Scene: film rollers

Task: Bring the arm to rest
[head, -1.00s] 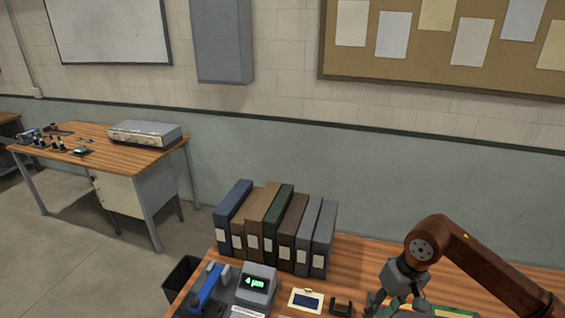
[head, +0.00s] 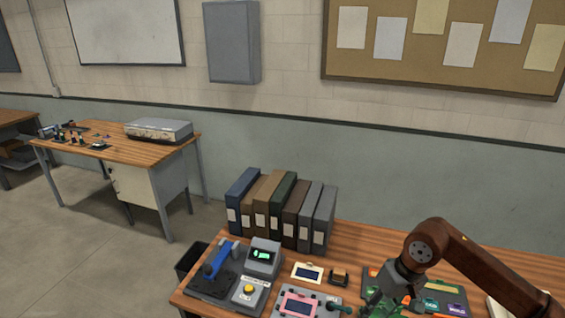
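My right arm reaches in from the right edge over the wooden workbench (head: 370,240). Its gripper (head: 385,298) points down over the front of the bench, by a dark tray with coloured labels (head: 440,292). The fingers are small, dark and partly lost against the things below, so I cannot tell whether they are open or hold anything. My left arm and gripper are not in view.
Several binders (head: 282,210) stand at the bench's back left. In front are a blue-handled device (head: 216,262), a meter with a green display (head: 263,256), a yellow-button box (head: 248,291) and a pink-framed panel (head: 297,305). A bin (head: 190,262) stands left of the bench.

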